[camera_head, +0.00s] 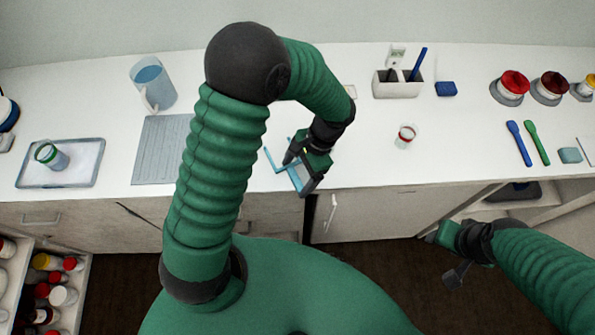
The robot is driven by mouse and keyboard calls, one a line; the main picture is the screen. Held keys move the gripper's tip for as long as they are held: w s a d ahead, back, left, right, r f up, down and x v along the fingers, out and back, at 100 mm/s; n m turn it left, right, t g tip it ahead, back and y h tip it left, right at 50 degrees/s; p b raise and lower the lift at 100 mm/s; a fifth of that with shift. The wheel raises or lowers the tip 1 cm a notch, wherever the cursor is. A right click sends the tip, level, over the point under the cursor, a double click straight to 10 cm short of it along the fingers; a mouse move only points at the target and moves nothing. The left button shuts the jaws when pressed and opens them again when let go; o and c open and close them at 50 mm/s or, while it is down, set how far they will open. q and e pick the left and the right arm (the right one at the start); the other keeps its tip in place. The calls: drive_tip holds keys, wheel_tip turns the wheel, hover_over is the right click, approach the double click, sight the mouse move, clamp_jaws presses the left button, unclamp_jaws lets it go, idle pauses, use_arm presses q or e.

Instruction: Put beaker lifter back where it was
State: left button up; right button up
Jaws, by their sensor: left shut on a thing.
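The beaker lifter (269,159) shows as thin light-blue bars at the front middle of the white counter. My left gripper (297,166) is shut on it. My gripper and wrist cover part of the lifter. I cannot tell whether it touches the counter or is just above it. My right gripper (442,257) is at the lower right, in front of the counter and below its top. Its fingers are apart and nothing shows between them.
A grey ridged mat (160,150), a jug (152,85) and a tray (30,178) with a small beaker are left. A small red-rimmed cup (405,136) stands right of my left gripper. Blue (518,142) and green (536,142) spatulas lie right. A drawer of bottles is open lower left.

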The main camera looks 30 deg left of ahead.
use_arm(q)
drive_tip(key=o, duration=1.4)
drive_tip(key=shift+o, duration=0.2)
drive_tip(key=v, duration=1.7)
drive_tip(key=s+a+f+n+t+h, duration=0.1)
drive_tip(key=s+f+n+t, duration=0.1)
drive_tip(key=s+a+f+n+t+h, duration=0.1)
drive_tip(key=s+a+f+n+t, duration=0.1)
drive_tip(key=f, duration=0.1)
drive_tip(key=s+a+f+n+t, duration=0.1)
drive_tip(key=s+f+n, duration=0.1)
drive_tip(key=s, duration=0.1)
drive_tip(key=shift+s+a+f+t+h, duration=0.1)
drive_tip(key=shift+a+f+t+h, duration=0.1)
drive_tip(key=shift+f+t+h, duration=0.2)
drive_tip(key=shift+f+n, duration=0.1)
drive_tip(key=shift+n, duration=0.2)
